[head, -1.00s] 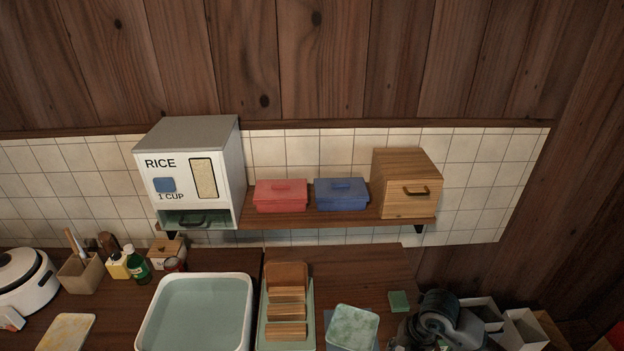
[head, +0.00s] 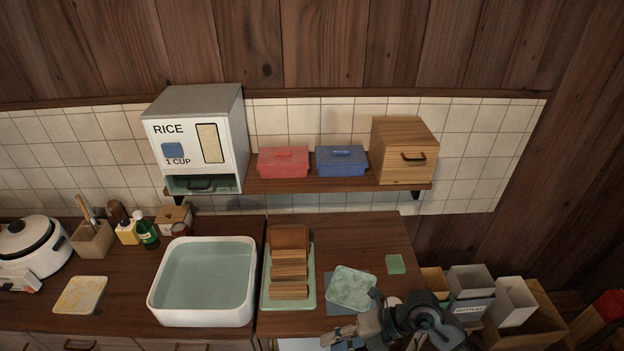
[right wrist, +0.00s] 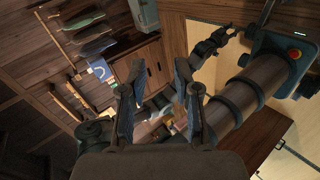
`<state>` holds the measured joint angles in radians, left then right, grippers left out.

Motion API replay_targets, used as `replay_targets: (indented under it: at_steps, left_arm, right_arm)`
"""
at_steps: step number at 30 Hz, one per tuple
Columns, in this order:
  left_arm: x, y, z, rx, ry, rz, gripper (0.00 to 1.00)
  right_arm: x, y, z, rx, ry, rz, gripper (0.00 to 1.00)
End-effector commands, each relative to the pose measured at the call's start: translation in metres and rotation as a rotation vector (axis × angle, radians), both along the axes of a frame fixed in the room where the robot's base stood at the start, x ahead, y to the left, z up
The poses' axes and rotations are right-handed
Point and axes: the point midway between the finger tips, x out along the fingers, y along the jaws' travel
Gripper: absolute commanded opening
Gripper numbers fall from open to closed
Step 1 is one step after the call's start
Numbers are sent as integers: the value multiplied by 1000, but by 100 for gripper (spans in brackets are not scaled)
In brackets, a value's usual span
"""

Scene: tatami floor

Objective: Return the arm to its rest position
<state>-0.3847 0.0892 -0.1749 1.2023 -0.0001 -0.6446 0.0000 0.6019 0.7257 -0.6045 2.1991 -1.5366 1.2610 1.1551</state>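My right arm shows at the bottom right of the head view, over the counter's front right corner. Its gripper (head: 346,336) is at the lower edge of that view, just in front of the green marbled board. In the right wrist view the right gripper (right wrist: 157,75) has its two fingers spread apart with nothing between them. What looks like my left gripper (right wrist: 215,44) shows small at the upper middle of the right wrist view; whether its fingers are open is unclear. The left arm is not in the head view.
A white basin (head: 158,300), a rack (head: 266,297) of wooden slabs, a green marbled board (head: 351,287) and a green sponge (head: 396,264) sit on the counter. Bins (head: 471,281) stand right of it. The shelf (head: 300,186) holds a rice dispenser (head: 180,106) and boxes.

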Motion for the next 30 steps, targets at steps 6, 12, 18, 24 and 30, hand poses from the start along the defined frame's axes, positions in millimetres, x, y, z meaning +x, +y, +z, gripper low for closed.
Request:
replay_targets:
  at_steps: [6, 12, 18, 24, 30]
  left_arm:
    - [-3, -3, -1, -5, 4, 2, 40]
    - [-3, -2, -1, -2, 5, 2, 40]
    - [-4, 5, -1, 7, 6, -3, 40]
    - [-4, 8, -1, 11, 6, -5, 40]
    - [-4, 6, -1, 9, 5, -4, 40]
  right_arm:
    - [-11, 51, 86, 664, 54, -98, 31]
    - [47, -6, 140, 1255, 173, -619, 31]
    - [96, -111, 46, 1385, 405, -1417, 31]
    - [50, -164, -101, 1048, 707, -2057, 31]
    - [-34, -170, -189, 611, 965, -2353, 31]
